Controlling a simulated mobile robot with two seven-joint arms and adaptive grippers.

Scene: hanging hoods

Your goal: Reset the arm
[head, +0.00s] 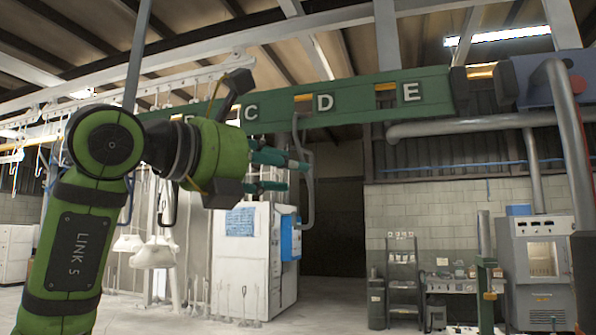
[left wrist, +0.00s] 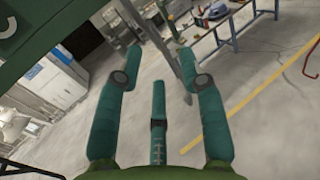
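My left arm (head: 85,200) comes up from the lower left of the head view and bends to the right. My left gripper (head: 285,172) points right, its teal fingers just below the green beam. In the left wrist view the same gripper (left wrist: 160,66) shows two outer fingers spread apart and a third finger between them, with nothing held. My right gripper is in neither view.
A green beam (head: 350,103) with letters runs overhead. White hoods (head: 153,256) hang at the left, near a white cabinet (head: 247,265). A grey machine (head: 541,265) and shelf (head: 403,270) stand at the right. The wrist view shows a table (left wrist: 227,28) and open floor.

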